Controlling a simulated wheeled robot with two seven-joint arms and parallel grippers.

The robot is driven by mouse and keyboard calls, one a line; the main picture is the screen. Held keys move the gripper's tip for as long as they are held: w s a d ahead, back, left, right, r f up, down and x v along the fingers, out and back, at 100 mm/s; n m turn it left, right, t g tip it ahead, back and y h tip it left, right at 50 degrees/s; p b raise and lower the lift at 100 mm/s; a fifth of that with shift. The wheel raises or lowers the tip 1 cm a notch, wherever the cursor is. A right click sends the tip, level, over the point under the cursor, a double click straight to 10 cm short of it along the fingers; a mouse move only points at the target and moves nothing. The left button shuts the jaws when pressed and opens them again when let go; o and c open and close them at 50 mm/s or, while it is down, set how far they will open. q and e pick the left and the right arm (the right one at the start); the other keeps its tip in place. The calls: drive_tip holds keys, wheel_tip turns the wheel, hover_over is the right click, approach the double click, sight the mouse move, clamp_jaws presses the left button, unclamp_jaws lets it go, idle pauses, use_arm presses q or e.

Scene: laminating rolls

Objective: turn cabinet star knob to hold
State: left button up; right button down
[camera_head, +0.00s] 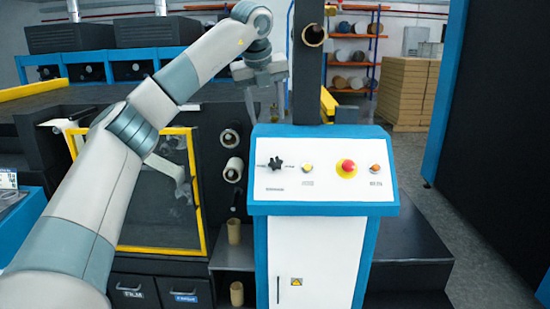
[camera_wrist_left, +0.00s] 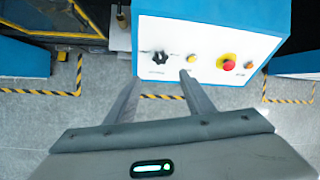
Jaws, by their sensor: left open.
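The black star knob (camera_head: 275,164) sits at the left of the sloped white control panel on the blue-edged cabinet (camera_head: 327,212). It also shows in the left wrist view (camera_wrist_left: 160,58), just beyond my fingertips. The markings around it are too small to read. My left gripper (camera_head: 266,112) hangs above and behind the panel's upper left edge in the head view, fingers pointing down. In the left wrist view my left gripper (camera_wrist_left: 160,76) is open and empty, its two fingers apart and not seen touching the knob. My right gripper is not in view.
Right of the knob are a yellow button (camera_head: 307,167), a red emergency stop (camera_head: 346,168) and an orange button (camera_head: 376,169). A dark post (camera_head: 307,70) rises behind the panel. A yellow-framed window (camera_head: 150,215) and rollers (camera_head: 233,169) lie left. Bare floor shows at right.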

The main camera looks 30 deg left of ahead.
sight(275, 161)
use_arm(q)
drive_tip(key=shift+f, duration=0.15)
drive_tip(key=p+x, duration=0.6)
drive_tip(key=x, duration=1)
drive_tip(key=shift+w+f, duration=0.25)
drive_tip(key=shift+f, duration=0.25)
drive_tip(key=shift+c, duration=0.7)
